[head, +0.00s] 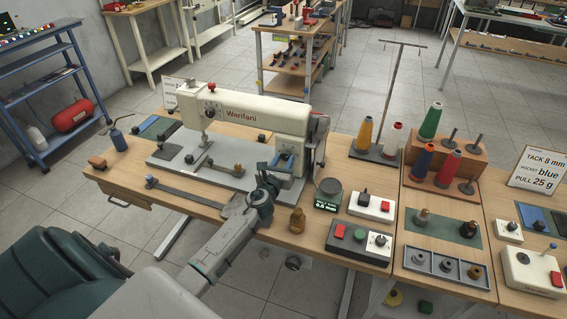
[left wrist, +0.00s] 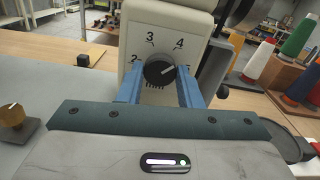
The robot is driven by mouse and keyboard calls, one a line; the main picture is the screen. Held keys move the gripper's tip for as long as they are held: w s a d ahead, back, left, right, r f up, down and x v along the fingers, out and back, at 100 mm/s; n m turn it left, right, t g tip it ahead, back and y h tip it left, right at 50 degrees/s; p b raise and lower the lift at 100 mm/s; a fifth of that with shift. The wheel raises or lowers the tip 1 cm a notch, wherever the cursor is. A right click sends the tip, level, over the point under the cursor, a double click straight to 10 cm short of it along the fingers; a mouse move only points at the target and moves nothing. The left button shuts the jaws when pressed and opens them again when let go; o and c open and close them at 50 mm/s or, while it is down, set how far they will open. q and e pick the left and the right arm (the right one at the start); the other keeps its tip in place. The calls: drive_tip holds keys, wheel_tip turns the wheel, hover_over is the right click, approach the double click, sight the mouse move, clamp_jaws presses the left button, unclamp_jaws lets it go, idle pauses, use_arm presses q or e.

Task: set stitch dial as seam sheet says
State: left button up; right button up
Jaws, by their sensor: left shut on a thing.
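The cream sewing machine (head: 245,114) stands on the wooden table. In the left wrist view the black stitch dial (left wrist: 159,71) sits on its white face, with 2, 3, 4 and 5 printed around it. Its white mark points to the upper right, between 4 and 5. My left gripper (head: 286,163) is at the machine's right-hand column, its blue fingers shut on the dial from both sides. In the head view the gripper hides the dial. A sheet (head: 537,171) at the right reads TACK 8 mm, POCKET blue, PULL 25 g. My right gripper is not in view.
Another sheet (head: 171,92) is partly hidden behind the machine.

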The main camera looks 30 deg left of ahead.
use_arm(q)
drive_tip(key=n+b, duration=0.1)
drive_tip(key=n, duration=0.4)
drive_tip(key=shift+f+n+b, duration=0.15)
drive_tip(key=shift+n+b, duration=0.15)
drive_tip(key=n+b, duration=0.2)
drive_tip(key=n, duration=0.4)
drive_tip(key=shift+b, duration=0.3)
drive_tip(key=n+b, duration=0.1)
drive_tip(key=n, duration=0.3)
drive_tip(key=shift+b, duration=0.4)
drive_tip(key=n+b, duration=0.1)
drive_tip(key=n, duration=0.1)
drive_tip(key=shift+n, duration=0.3)
drive_tip(key=n+b, duration=0.2)
drive_tip(key=n, duration=0.1)
drive_tip(key=shift+n+b, duration=0.3)
drive_tip(key=shift+b, duration=0.05)
drive_tip(key=shift+n+b, duration=0.55)
drive_tip(key=shift+n, duration=0.75)
drive_tip(key=shift+n+b, duration=0.4)
drive_tip(key=shift+n, duration=0.2)
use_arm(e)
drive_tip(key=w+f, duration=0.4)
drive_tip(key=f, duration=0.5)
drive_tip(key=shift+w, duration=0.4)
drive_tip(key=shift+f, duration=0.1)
